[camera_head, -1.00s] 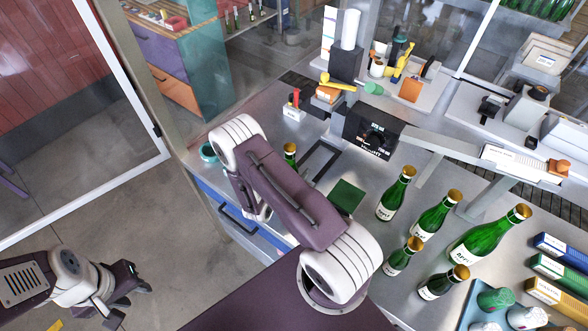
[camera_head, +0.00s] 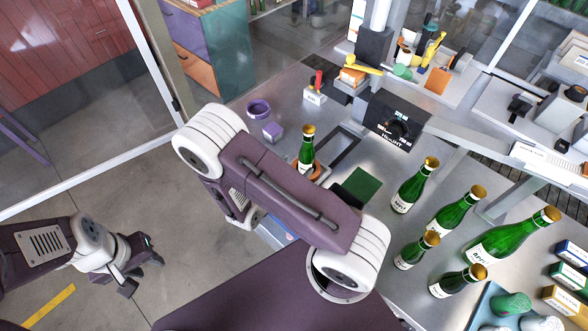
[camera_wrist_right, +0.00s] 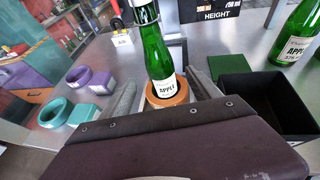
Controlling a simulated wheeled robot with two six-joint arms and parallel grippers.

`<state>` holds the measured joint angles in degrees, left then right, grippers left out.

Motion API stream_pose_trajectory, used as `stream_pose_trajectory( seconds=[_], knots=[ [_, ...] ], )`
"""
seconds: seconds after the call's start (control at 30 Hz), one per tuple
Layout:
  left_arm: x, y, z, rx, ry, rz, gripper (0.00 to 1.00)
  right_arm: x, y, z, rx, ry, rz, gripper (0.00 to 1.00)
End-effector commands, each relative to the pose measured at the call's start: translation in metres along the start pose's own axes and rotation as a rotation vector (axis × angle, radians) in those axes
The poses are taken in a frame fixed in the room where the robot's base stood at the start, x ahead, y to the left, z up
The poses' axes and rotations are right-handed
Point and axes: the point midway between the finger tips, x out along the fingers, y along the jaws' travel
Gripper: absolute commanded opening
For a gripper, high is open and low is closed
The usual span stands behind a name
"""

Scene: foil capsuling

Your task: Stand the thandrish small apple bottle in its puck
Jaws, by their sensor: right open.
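The small apple bottle (camera_head: 307,152) is green with a gold top and a white label. It stands upright, and its foot is hidden by my right arm in the head view. In the right wrist view the bottle (camera_wrist_right: 160,62) has its base inside the rim of an orange-brown puck (camera_wrist_right: 167,95). A bit of the puck (camera_head: 320,172) shows beside it in the head view. My right gripper (camera_wrist_right: 163,95) is open, one finger each side of the puck and bottle, apparently touching neither. My left gripper (camera_head: 140,267) is empty and open above the floor, far from the bench.
Purple (camera_head: 259,109) and teal (camera_wrist_right: 53,112) rings lie left of the bottle. A black open box (camera_wrist_right: 270,100) and green pad (camera_head: 358,186) lie to the right. Several other green bottles (camera_head: 414,186) stand further right. The height unit (camera_head: 396,121) is behind.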

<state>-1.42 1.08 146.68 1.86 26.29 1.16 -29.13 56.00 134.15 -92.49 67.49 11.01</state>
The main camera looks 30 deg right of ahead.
Motion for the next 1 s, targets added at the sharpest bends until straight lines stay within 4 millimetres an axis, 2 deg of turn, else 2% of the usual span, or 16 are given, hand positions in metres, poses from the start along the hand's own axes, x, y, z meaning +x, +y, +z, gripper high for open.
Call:
stream_pose_trajectory(
  seconds=[0.17, 0.23, 0.27, 0.37, 0.4, 0.47, 0.53, 0.6, 0.7, 0.83, 1.0],
  knots=[
    [0.001, 0.000, 0.000, 0.000, 0.000, 0.000, 0.36, -0.005, -0.002, 0.001, 0.004, 0.002, -0.007, 0.72],
    [0.000, 0.000, 0.000, 0.000, 0.000, 0.000, 0.36, -0.004, -0.015, 0.007, 0.060, 0.021, -0.073, 0.72],
    [0.000, 0.000, 0.000, 0.000, 0.000, 0.000, 0.36, -0.005, -0.027, 0.011, 0.110, 0.039, -0.132, 0.72],
    [0.000, 0.000, 0.000, 0.000, 0.000, 0.000, 0.36, -0.022, -0.084, 0.017, 0.403, 0.161, -0.432, 0.72],
    [0.000, 0.000, 0.000, 0.000, 0.000, 0.000, 0.36, -0.038, -0.103, 0.012, 0.564, 0.235, -0.568, 0.72],
    [0.001, 0.000, 0.000, 0.000, 0.000, 0.000, 0.36, -0.066, -0.116, 0.000, 0.818, 0.355, -0.747, 0.72],
    [0.001, 0.000, 0.000, 0.000, 0.000, 0.000, 0.36, -0.095, -0.109, -0.010, 1.116, 0.490, -0.907, 0.72],
    [0.001, 0.000, 0.000, 0.000, 0.000, 0.000, 0.36, -0.116, -0.088, -0.011, 1.389, 0.606, -1.012, 0.72],
    [0.001, 0.000, 0.000, 0.000, 0.000, 0.000, 0.36, -0.130, -0.058, 0.000, 1.681, 0.721, -1.086, 0.72],
    [0.001, 0.000, 0.000, 0.000, 0.000, 0.000, 0.36, -0.135, -0.040, 0.011, 1.852, 0.782, -1.117, 0.72],
    [0.001, 0.000, 0.000, 0.000, 0.000, 0.000, 0.36, -0.136, -0.039, 0.012, 1.865, 0.787, -1.121, 0.72]
  ],
)
